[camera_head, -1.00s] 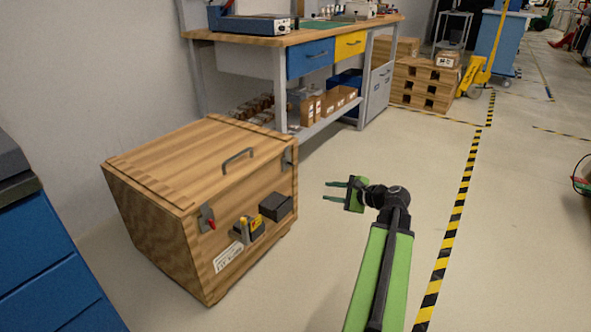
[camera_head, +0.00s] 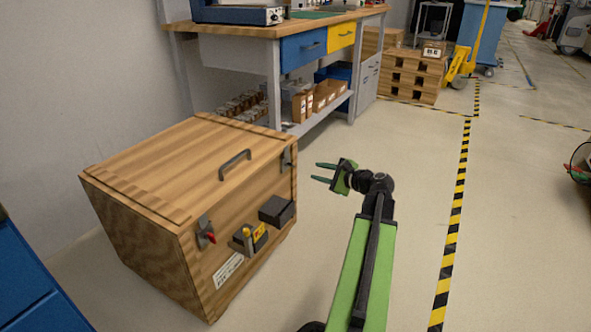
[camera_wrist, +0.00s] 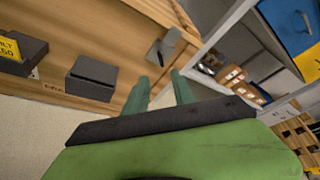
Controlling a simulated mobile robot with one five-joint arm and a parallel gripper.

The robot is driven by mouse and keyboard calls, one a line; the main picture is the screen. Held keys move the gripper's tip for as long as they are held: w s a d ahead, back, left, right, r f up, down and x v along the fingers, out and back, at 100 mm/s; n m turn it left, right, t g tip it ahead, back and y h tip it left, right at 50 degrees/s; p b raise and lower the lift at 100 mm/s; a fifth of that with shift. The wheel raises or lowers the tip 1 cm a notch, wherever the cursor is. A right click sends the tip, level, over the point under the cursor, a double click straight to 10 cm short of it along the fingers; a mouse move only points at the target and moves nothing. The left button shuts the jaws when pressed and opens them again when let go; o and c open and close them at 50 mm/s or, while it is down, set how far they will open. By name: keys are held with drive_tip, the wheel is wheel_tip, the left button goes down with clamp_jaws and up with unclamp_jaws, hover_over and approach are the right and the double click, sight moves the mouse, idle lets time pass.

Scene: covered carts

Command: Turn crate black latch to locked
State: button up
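The wooden crate (camera_head: 150,180) stands on the floor at the left, its lid down. At the right end of its front is a grey latch plate with a dark lever (camera_head: 287,159); in the wrist view this latch (camera_wrist: 165,47) shows beyond the fingers. Another latch, with a red lever (camera_head: 206,233), is at the front's left end. I cannot tell whether either latch is locked. My gripper (camera_head: 320,172) is open and empty, right of the crate and apart from it. Its two green fingers (camera_wrist: 159,92) point toward the crate's right side.
A black box (camera_head: 277,210) and a dark holder with yellow parts (camera_head: 250,239) stick out from the crate's front. A dark handle (camera_head: 235,164) is on the lid. A workbench (camera_head: 275,32) stands behind. A blue cabinet (camera_head: 35,285) is at the left. Floor right of my arm is clear.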

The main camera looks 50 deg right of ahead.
sight(293, 166)
drive_tip(key=b+x, duration=0.1)
drive_tip(key=x, duration=0.3)
drive_tip(key=b+x, duration=0.1)
drive_tip(key=x, duration=0.3)
drive_tip(key=b+x, duration=0.1)
drive_tip(key=x, duration=0.4)
drive_tip(key=shift+d, duration=0.25)
drive_tip(key=shift+s, duration=0.1)
clamp_jaws()
